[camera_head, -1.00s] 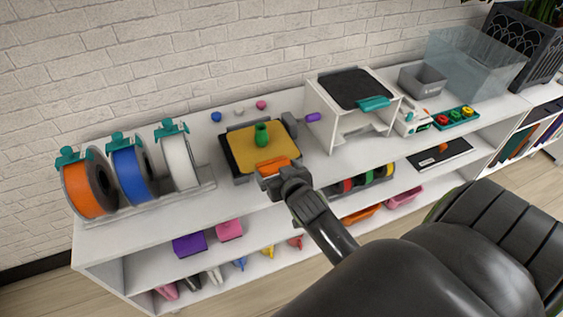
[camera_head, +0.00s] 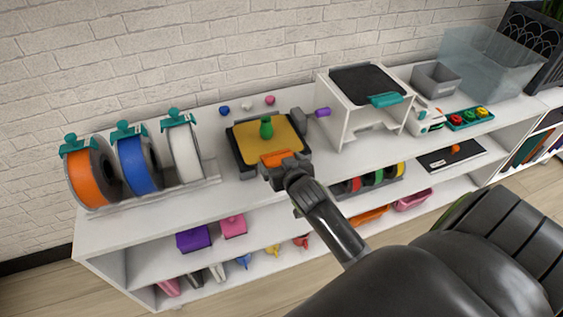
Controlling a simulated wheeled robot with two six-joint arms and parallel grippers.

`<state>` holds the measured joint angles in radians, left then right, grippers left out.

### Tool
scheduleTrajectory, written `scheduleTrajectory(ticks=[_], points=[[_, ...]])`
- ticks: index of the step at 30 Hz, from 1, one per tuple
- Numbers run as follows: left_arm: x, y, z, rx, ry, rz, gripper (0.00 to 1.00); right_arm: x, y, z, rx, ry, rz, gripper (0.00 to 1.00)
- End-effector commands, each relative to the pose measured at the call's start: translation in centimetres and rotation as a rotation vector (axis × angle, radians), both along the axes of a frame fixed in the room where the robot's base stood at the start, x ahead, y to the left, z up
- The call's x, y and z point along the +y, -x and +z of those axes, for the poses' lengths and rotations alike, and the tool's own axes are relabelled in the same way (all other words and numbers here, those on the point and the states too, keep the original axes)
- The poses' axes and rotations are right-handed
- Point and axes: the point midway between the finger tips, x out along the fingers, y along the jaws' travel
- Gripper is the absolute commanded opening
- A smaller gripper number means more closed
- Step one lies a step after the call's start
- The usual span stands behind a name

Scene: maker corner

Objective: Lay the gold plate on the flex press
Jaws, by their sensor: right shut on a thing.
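The gold plate (camera_head: 287,131) lies flat over a black base on top of the white shelf unit, with a green printed piece (camera_head: 266,128) standing on it. My right gripper (camera_head: 281,161) is shut on the orange tab (camera_head: 276,157) at the plate's front edge. I cannot tell whether the plate is lifted clear of the base. A white stand with a dark top and a teal handle, which looks like the flex press (camera_head: 367,87), stands to the right of the plate. My left gripper is not in view.
Orange, blue and white spools (camera_head: 138,164) stand at the left. A grey block (camera_head: 299,118) and a purple piece (camera_head: 323,112) sit between plate and stand. A grey bin (camera_head: 436,82) and a clear box (camera_head: 490,63) are farther right. Small coloured pieces lie behind the plate.

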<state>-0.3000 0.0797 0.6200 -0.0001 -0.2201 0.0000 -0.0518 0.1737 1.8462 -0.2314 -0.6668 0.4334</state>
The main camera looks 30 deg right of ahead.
Motion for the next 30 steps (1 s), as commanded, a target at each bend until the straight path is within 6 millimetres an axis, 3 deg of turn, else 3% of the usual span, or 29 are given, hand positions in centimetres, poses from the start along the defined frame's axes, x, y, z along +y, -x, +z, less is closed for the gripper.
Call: scheduleTrajectory(ticks=[11,12,14,30], points=[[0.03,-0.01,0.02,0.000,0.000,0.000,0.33,0.02,-0.04,0.10,-0.003,0.000,0.001,0.69],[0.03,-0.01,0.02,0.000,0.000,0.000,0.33,0.02,-0.04,0.10,-0.002,0.000,0.001,0.92],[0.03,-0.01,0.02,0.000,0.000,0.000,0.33,0.02,-0.03,0.09,-0.002,0.000,0.001,1.00],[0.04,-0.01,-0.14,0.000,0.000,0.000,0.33,0.00,0.02,-0.33,0.001,0.000,0.000,1.00]])
